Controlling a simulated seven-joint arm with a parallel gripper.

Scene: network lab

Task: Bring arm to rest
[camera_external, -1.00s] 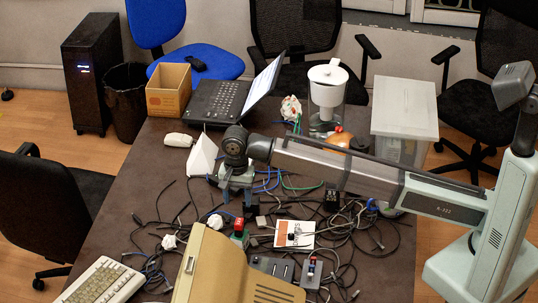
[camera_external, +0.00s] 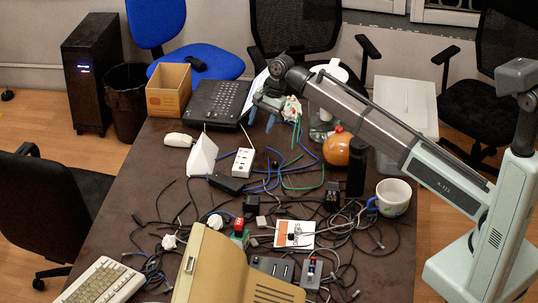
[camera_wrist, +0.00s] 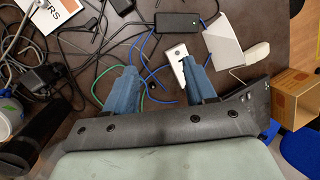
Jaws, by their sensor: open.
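Several tangled cables cover the middle and front. The left middle of the table is clear.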

